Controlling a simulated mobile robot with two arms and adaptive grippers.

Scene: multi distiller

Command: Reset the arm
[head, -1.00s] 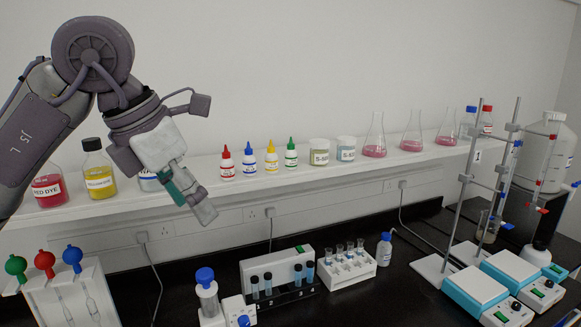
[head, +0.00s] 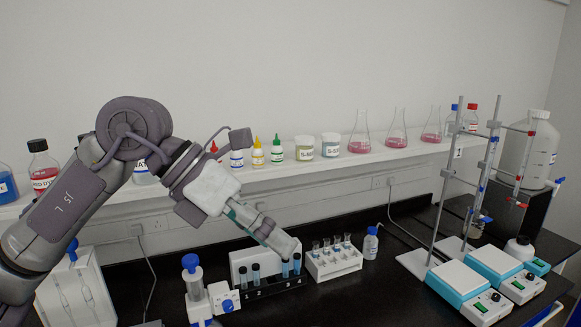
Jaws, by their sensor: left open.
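My left arm comes in from the left in the head view and reaches across the front of the shelf. Its gripper (head: 268,232) is open and empty, pointing down and to the right. In the picture it lies just above the vial rack (head: 268,288) with its dark-capped vials and the white block behind it, overlapping that block's upper edge. I cannot tell how far apart they are in depth. The arm hides part of the shelf and some bottles on it. My right gripper is not in view.
A shelf (head: 310,178) holds dropper bottles, jars (head: 331,145) and flasks (head: 396,130) with pink liquid. On the black bench stand a white tube rack (head: 333,262), a small blue-capped bottle (head: 370,243), clamp stands, and blue-and-white hotplates (head: 464,285). The bench's middle front is clear.

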